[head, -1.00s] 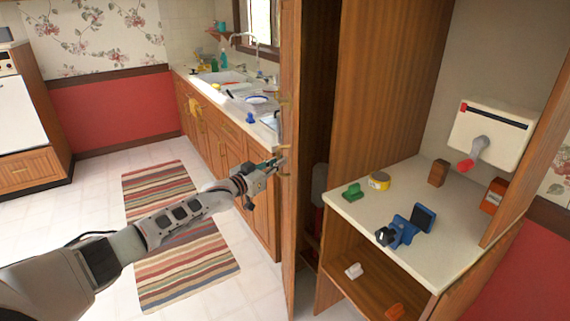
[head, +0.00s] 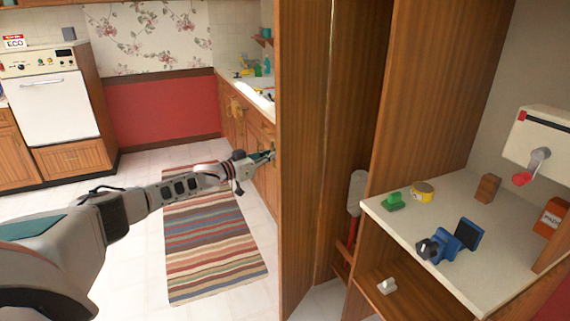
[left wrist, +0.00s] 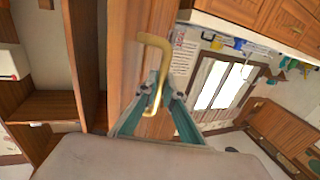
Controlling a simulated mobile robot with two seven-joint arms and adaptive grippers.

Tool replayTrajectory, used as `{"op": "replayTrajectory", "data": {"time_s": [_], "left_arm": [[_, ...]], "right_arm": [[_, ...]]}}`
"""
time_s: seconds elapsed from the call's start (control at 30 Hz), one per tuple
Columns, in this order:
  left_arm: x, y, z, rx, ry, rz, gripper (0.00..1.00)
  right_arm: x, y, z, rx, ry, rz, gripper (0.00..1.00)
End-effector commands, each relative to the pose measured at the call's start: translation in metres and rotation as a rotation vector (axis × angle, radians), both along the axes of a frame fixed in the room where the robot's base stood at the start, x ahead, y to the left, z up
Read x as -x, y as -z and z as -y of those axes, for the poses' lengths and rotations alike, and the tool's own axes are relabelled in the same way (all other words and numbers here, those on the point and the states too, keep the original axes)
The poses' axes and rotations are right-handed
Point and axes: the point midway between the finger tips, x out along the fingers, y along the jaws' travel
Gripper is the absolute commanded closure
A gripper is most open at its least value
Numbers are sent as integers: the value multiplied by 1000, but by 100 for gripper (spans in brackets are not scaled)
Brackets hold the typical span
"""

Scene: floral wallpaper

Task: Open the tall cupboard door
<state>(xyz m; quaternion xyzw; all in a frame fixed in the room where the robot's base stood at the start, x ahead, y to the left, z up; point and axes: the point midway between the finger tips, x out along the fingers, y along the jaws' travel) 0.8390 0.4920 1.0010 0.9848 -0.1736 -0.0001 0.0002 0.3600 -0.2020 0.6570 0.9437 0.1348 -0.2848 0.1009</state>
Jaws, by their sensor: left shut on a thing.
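The tall cupboard door (head: 303,130) is a wooden panel in the middle of the head view. It stands ajar, with its inner face towards me and the dark cupboard interior (head: 355,100) showing to its right. Its brass handle (left wrist: 163,55) shows in the left wrist view. My left gripper (head: 266,156) is at the door's left edge in the head view. In the left wrist view its two fingers (left wrist: 161,98) are closed around the lower part of the handle. The door hides part of the fingertips in the head view. My right gripper is not in view.
A counter (head: 460,200) to the right holds a green block, a yellow tin and a blue device. A pale long object (head: 355,192) stands inside the cupboard. Open floor with a striped rug (head: 215,240) lies left of the door. Kitchen cabinets (head: 235,125) stand behind it.

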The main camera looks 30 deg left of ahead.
Motion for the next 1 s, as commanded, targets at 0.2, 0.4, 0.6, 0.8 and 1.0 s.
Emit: {"op": "replayTrajectory", "data": {"time_s": [0.2, 0.4, 0.6, 0.8, 1.0], "left_arm": [[-6, 1, -21, 0, -4, 0, 100], [-8, 0, -26, 0, -3, 0, 100], [-8, -1, -27, 0, -3, 0, 100], [-8, -1, -26, 0, -3, 0, 85], [-8, 0, -26, -1, -2, 0, 85]], "right_arm": [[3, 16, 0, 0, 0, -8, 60], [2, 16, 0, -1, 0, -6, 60], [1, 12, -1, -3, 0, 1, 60], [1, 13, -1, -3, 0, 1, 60], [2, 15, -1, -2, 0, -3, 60]]}}
